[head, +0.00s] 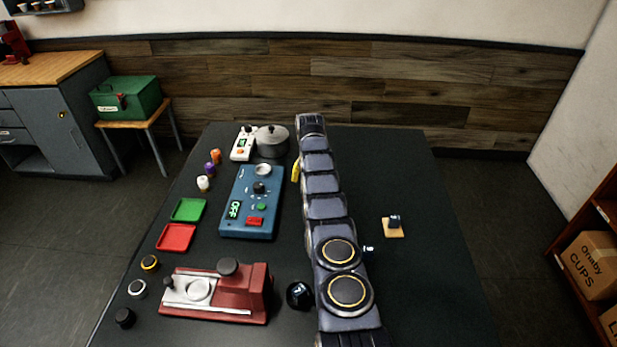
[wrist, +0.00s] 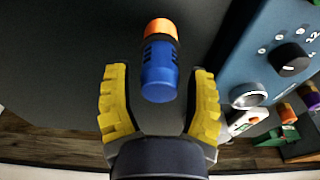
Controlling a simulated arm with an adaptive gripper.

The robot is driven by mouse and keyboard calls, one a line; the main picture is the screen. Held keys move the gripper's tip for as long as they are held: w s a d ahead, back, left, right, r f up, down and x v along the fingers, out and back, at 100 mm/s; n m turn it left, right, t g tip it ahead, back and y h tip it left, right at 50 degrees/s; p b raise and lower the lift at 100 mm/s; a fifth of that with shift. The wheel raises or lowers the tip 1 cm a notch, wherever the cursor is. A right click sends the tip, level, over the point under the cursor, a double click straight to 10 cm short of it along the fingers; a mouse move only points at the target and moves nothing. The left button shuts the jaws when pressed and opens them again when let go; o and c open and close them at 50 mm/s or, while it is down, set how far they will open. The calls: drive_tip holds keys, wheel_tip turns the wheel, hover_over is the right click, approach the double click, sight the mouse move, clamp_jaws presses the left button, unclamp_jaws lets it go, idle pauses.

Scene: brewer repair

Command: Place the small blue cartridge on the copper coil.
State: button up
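In the wrist view, a small blue cylinder (wrist: 159,75), which looks like the blue cartridge, sits between the fingers of my open gripper (wrist: 160,98). A dark gap shows on each side, so the fingers do not seem to touch it. A bright orange piece (wrist: 161,29) is at its far end; I cannot tell whether this is part of it or a separate coil. In the head view my arm hides the cartridge and most of my gripper; only a yellow finger (head: 296,171) shows. I cannot pick out a copper coil for certain.
A blue control panel (head: 237,207) is left of my arm, with a pot (head: 271,142) behind it. Small capped cylinders (head: 209,170), green (head: 188,210) and red trays (head: 176,238), and a red machine (head: 250,290) stand further left. The table's right side is mostly clear.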

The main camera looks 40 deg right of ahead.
wheel_tip(320, 180, up, 12)
drive_tip(key=s+a, duration=0.1)
drive_tip(key=s+a+r+n, duration=0.1)
drive_tip(key=s+a+r, duration=0.2)
drive_tip(key=a+r, duration=0.35)
drive_tip(key=s+a+r+n+g+y, duration=0.1)
drive_tip(key=s+a+r+n, duration=0.15)
drive_tip(key=a, duration=0.65)
drive_tip(key=s+a+r+n, duration=0.1)
drive_tip(key=s+a+r, duration=0.2)
drive_tip(key=a+r, duration=0.35)
drive_tip(key=s+a+f+n, duration=0.1)
drive_tip(key=s+a, duration=0.4)
drive_tip(key=s, duration=0.5)
drive_tip(key=s+a+f+n+g, duration=0.1)
drive_tip(key=s+a+n, duration=0.1)
drive_tip(key=s+a, duration=0.3)
drive_tip(key=s+a+f+n, duration=0.1)
drive_tip(key=s+a, duration=0.4)
drive_tip(key=s, duration=0.9)
drive_tip(key=shift+s+f+g, duration=0.2)
drive_tip(key=shift+s+g, duration=0.1)
drive_tip(key=shift+g, duration=0.1)
drive_tip(key=shift+f+n, duration=0.1)
drive_tip(key=shift+n, duration=0.15)
